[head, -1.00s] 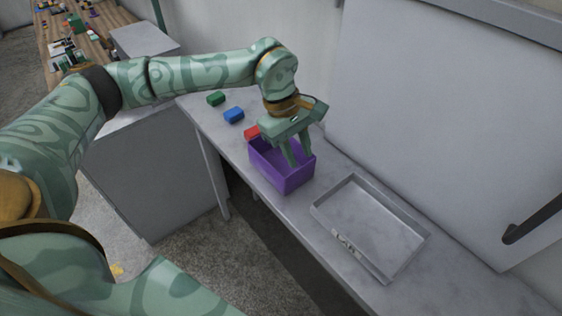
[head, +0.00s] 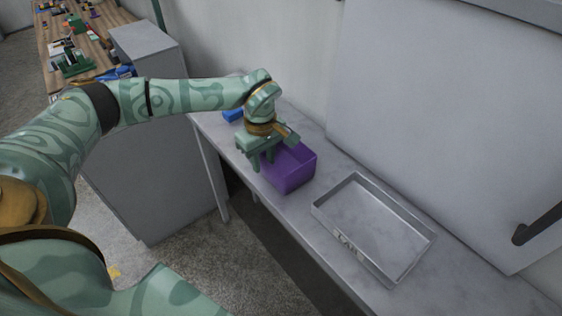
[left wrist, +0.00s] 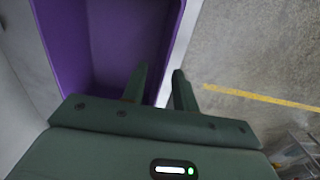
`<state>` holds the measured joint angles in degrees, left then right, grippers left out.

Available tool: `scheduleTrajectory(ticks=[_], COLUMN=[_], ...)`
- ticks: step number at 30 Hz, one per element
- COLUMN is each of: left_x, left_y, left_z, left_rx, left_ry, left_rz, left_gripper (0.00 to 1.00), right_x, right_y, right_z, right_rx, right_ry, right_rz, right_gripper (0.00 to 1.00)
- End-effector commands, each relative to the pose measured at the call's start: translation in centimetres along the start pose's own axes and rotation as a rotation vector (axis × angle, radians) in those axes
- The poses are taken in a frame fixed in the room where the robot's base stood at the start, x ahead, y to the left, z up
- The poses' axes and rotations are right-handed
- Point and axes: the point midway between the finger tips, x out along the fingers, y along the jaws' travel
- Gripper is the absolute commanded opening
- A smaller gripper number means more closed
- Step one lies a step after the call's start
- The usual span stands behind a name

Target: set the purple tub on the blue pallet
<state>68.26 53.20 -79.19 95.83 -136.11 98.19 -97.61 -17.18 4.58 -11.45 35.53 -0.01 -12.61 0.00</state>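The purple tub (head: 289,176) stands on the grey worktop beside the metal tray; its near-left part is hidden behind my left gripper (head: 262,162). In the left wrist view the tub (left wrist: 75,45) is seen from above, and the part of its inside in view looks empty. My left gripper (left wrist: 160,85) is open at the tub's rim, one finger on the inner side and one on the outer side of a wall. A gap shows between the fingers. I cannot make out a blue pallet in these frames. My right gripper is not in view.
A metal tray (head: 342,243) with a label lies right of the tub. A blue block (head: 232,115) lies behind my gripper. A grey cabinet (head: 150,160) and a cluttered wooden table (head: 110,22) are at left. A pale wall panel borders the worktop.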

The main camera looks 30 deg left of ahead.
Motion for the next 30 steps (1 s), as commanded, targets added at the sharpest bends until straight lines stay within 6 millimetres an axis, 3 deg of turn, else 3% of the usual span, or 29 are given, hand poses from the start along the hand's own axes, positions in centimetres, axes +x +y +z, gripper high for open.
scheduleTrajectory(ticks=[3, 7, 14, 17, 18, 30], left_x=[2.5, 3.7, 3.8, 3.7, 3.7, 3.4], left_y=[0.0, 0.0, 0.0, 0.0, 0.0, 0.1], left_z=[0.2, 0.2, 0.1, 0.1, 0.1, 0.1], left_rx=[0.0, -0.001, 0.0, 0.0, 0.0, 0.0], left_ry=[-0.002, -0.001, 0.0, 0.0, 0.0, 0.0], left_rz=[-0.005, -0.003, -0.001, -0.001, -0.001, -0.001], left_gripper=[0.29, 0.29, 0.29, 0.04, 0.0, 0.0], right_x=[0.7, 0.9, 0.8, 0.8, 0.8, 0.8], right_y=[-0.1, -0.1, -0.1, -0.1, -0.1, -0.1], right_z=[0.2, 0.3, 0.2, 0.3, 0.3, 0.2], right_rx=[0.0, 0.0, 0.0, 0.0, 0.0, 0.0], right_ry=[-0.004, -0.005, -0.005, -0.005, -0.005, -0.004], right_rz=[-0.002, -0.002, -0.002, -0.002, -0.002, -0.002], right_gripper=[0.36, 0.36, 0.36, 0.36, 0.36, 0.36])
